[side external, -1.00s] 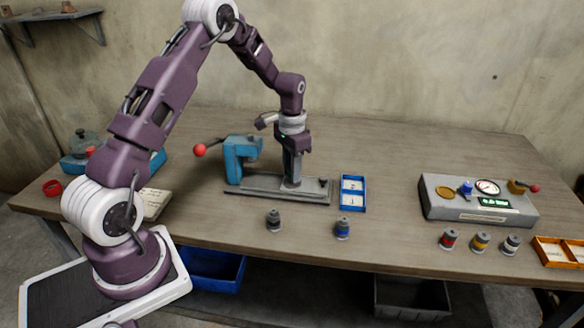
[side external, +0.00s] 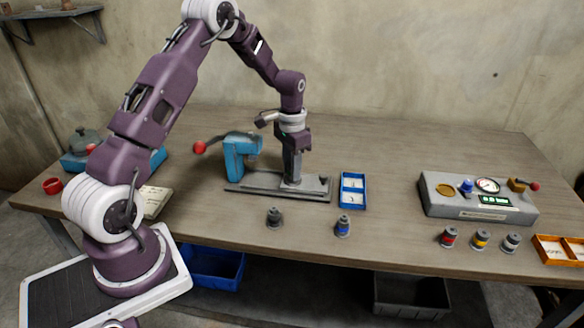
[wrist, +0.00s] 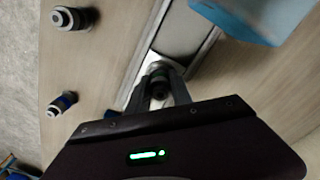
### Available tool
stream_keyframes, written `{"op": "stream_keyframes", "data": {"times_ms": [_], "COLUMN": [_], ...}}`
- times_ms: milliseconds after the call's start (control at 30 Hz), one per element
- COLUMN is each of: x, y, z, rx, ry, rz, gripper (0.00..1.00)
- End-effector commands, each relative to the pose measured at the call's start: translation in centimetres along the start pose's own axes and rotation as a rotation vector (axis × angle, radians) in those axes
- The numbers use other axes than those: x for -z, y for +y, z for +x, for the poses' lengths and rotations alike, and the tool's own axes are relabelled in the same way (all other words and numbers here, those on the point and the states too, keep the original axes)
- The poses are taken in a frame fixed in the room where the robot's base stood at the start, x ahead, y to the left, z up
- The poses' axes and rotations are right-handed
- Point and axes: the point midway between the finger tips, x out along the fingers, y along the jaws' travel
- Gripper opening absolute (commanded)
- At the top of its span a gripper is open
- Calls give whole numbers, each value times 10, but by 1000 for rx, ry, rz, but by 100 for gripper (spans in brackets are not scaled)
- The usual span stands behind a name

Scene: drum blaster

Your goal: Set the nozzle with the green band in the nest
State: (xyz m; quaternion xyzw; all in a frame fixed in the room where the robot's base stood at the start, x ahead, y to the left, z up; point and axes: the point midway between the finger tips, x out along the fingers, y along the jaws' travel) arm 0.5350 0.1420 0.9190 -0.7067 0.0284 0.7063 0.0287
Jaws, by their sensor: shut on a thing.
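My gripper (side external: 292,181) is low over the right half of the grey metal base plate (side external: 255,188) of the blue press. In the wrist view my gripper (wrist: 158,92) is shut on a dark, round nozzle (wrist: 157,72), which stands roughly upright between the fingertips. A dull greenish tint shows on it, but the band is hard to make out. The nest is not clearly visible; the gripper and nozzle cover that part of the plate. I cannot tell whether the nozzle touches the plate.
The blue press (side external: 241,156) with its red-knobbed lever stands just left of the gripper. A dark nozzle (side external: 274,218) and a blue-banded nozzle (side external: 342,227) stand in front. A blue tray (side external: 353,191) lies to the right.

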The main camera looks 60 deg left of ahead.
Motion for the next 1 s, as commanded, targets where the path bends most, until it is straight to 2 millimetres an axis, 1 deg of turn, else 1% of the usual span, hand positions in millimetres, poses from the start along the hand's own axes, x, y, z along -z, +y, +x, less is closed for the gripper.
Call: {"op": "stream_keyframes", "data": {"times_ms": [233,1000], "x": [0,0], "y": [0,0], "z": [6,8], "rx": [0,0], "ry": [1,1], "rz": [0,0], "gripper": [0,0]}}
